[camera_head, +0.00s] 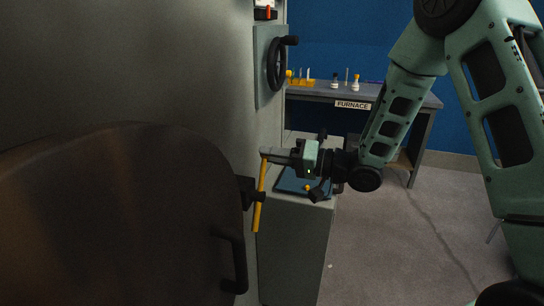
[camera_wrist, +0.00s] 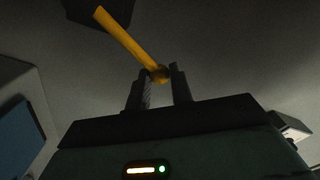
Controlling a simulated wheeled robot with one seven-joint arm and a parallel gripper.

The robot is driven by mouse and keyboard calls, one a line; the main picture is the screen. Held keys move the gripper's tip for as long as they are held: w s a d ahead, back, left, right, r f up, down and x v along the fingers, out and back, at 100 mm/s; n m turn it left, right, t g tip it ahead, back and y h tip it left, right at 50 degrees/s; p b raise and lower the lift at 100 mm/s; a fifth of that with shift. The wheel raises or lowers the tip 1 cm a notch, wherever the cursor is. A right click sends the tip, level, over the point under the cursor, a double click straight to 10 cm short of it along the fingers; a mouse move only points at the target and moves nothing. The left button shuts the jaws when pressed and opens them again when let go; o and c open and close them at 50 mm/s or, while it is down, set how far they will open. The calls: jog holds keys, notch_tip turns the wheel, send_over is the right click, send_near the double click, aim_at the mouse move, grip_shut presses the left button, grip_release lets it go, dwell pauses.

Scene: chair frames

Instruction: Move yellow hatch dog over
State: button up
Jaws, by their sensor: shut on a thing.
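The yellow hatch dog (camera_head: 259,205) is a thin bar on the grey wall, just right of the brown hatch door (camera_head: 130,215). It stands nearly upright, tilted slightly, in the head view. A dark block (camera_head: 246,194) lies behind its middle. My gripper (camera_head: 266,155) reaches in from the right and is shut on the top end of the yellow hatch dog. In the wrist view, the yellow bar (camera_wrist: 125,38) runs up and left from between the two dark fingers (camera_wrist: 160,78). The fingers cover part of its end.
The hatch door has a dark handle (camera_head: 238,265). A grey cabinet (camera_head: 290,245) with a dark blue top stands below my gripper. A black handwheel (camera_head: 278,64) is on the wall above. A table marked FURNACE (camera_head: 353,105) holds small items behind. Floor at right is open.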

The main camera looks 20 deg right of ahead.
jog(key=shift+w+d+f, duration=0.5)
jog(key=shift+w+f, duration=0.05)
jog(key=shift+w, duration=0.05)
jog(key=shift+w+d+f+b, duration=0.3)
jog(key=shift+w+f, duration=0.1)
jog(key=shift+f, duration=0.15)
jog(key=shift+w+d+f+b, duration=0.3)
jog(key=shift+w+f, duration=0.1)
jog(key=shift+f, duration=0.15)
jog(key=shift+w+d+f+b, duration=0.2)
jog(key=shift+w+f+b, duration=0.15)
jog(key=shift+f, duration=0.35)
jog(key=shift+w+d+f+b, duration=0.2)
jog(key=shift+f+b, duration=0.2)
jog(key=shift+f, duration=0.25)
